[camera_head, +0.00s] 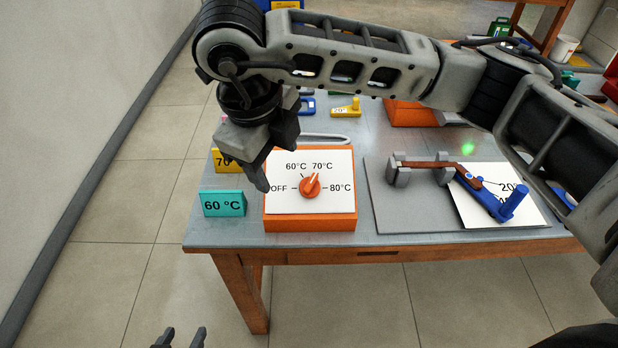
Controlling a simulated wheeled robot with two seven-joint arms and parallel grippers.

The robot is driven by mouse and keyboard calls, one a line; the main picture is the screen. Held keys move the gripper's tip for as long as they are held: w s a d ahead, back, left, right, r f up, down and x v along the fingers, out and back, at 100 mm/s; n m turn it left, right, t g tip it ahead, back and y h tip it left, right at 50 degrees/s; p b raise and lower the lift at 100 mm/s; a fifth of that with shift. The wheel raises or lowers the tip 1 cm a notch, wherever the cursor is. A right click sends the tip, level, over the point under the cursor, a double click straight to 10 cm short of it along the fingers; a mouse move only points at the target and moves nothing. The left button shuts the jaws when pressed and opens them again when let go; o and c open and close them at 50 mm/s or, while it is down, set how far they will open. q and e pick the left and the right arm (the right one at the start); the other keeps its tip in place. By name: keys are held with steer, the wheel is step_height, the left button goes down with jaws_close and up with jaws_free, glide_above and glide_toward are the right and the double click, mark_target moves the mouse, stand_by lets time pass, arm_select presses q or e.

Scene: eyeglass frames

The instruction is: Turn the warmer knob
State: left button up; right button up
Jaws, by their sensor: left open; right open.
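The orange warmer knob (310,188) sits on the white face of an orange warmer box (310,224) on the grey table. My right gripper (265,182), on the arm reaching across from the right, hangs above the left edge of the warmer face. It is open, empty and apart from the knob. My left gripper (180,336) is at the bottom edge, in front of the table, open and empty.
A teal 60 °C sign (224,203) and a partly hidden yellow sign (222,160) stand left of the warmer. A grey tray (400,215) with a blue tool (495,202) and white card lies to the right. An orange box (408,113) is behind. My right arm crosses above the table.

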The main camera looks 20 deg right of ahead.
steer(key=w+d+r+h, duration=0.1)
steer(key=d+r, duration=0.1)
glide_toward(310, 181)
steer(key=shift+m+t, duration=0.4)
steer(key=x, duration=0.9)
steer(key=shift+s+f+p, duration=0.1)
steer(key=shift+s+p, duration=0.2)
steer(key=shift+s, duration=0.05)
steer(key=c, duration=0.9)
